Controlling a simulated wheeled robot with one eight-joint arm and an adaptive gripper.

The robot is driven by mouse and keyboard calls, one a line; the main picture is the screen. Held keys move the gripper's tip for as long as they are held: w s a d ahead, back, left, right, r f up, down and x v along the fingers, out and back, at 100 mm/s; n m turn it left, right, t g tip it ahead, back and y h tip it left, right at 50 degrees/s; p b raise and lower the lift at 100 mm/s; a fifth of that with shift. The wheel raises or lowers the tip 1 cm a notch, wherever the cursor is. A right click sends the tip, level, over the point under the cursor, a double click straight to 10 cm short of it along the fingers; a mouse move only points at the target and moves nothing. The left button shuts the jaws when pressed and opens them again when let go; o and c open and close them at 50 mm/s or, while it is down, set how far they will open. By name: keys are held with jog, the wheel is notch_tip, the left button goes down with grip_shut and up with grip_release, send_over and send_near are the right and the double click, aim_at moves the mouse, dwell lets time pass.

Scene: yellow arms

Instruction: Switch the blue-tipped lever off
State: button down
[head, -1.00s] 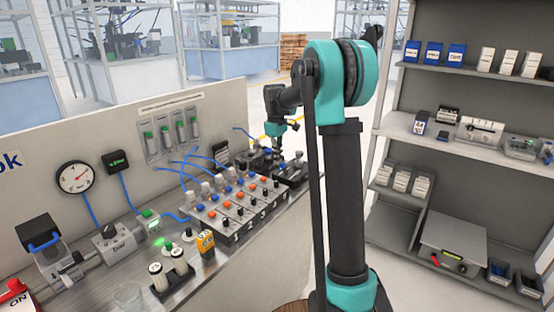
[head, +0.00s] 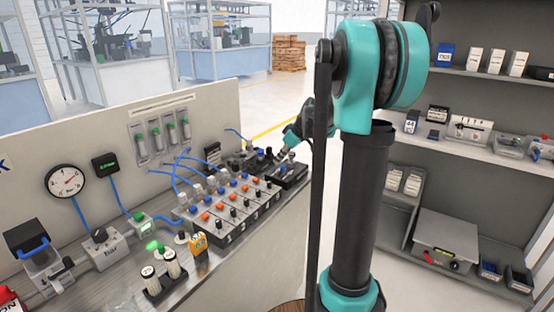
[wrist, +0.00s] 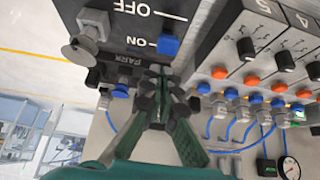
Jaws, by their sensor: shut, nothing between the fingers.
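The blue-tipped lever (wrist: 168,45) shows in the wrist view beside the word ON on a dark panel (wrist: 120,25). Its blue end stands next to ON, with OFF farther toward the picture's top edge. My gripper (wrist: 157,72) is shut and empty, its fingertips just below the blue tip in the picture; I cannot tell whether they touch. In the head view my gripper (head: 286,153) is small, over the dark box (head: 290,176) at the bench's far right end. The lever is too small there to make out.
A grey-white knob (wrist: 95,22) stands on the same panel. A valve block (head: 240,222) with orange, black and blue knobs and blue hoses lies beside it. A gauge (head: 66,181) is on the back board. Shelves (head: 470,150) stand at right, with open floor between.

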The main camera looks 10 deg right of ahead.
jog(key=shift+d+r, duration=0.1)
jog(key=shift+r, duration=0.1)
jog(key=shift+r, duration=0.65)
jog(key=shift+w+a+r, duration=0.1)
jog(key=shift+w+a, duration=0.05)
jog(key=shift+a, duration=0.05)
jog(key=v, duration=0.9)
jog(key=shift+w+a+r, duration=0.15)
jog(key=shift+w+r, duration=0.05)
jog(key=shift+r, duration=0.2)
